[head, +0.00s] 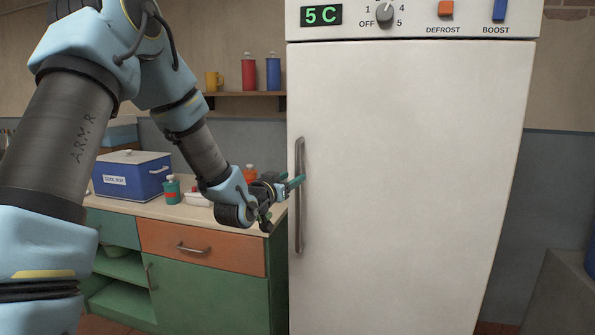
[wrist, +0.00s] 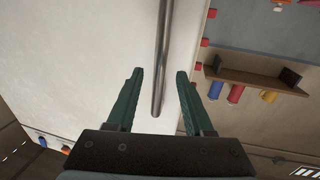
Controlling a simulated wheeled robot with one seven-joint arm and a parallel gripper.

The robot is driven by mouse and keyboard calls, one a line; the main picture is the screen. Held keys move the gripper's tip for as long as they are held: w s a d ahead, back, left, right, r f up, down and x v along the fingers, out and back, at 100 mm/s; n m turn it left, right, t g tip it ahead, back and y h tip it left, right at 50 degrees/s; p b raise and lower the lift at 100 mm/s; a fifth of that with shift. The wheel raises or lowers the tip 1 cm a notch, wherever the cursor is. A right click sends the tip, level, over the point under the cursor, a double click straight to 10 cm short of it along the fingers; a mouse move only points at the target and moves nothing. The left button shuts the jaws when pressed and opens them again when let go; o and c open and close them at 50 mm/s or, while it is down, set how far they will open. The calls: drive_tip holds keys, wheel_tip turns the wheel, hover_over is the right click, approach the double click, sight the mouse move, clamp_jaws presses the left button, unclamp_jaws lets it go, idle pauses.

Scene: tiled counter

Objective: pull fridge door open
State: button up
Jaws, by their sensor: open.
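The white fridge door (head: 410,180) appears shut, flush with its frame. Its long grey vertical handle (head: 300,225) is at the door's left edge. My gripper (head: 295,183) is at the handle's upper-middle part, coming from the left, with green fingers. In the wrist view, my gripper (wrist: 158,76) is open, with one finger on each side of the handle (wrist: 161,50). The handle's end shows between the fingers. No contact is visible, and I cannot tell how deep the bar sits between them. In the head view, the fingers partly cover the handle.
A counter with green cabinet and orange drawer (head: 200,245) stands left of the fridge. On it are a blue cooler box (head: 130,178) and a green bottle (head: 172,190). A shelf (head: 248,94) hangs above. A control panel (head: 410,18) tops the fridge.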

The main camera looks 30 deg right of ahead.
sight(296, 175)
drive_tip(key=shift+p+x, duration=0.55)
drive_tip(key=shift+x, duration=1.65)
drive_tip(key=shift+s, duration=0.1)
clamp_jaws()
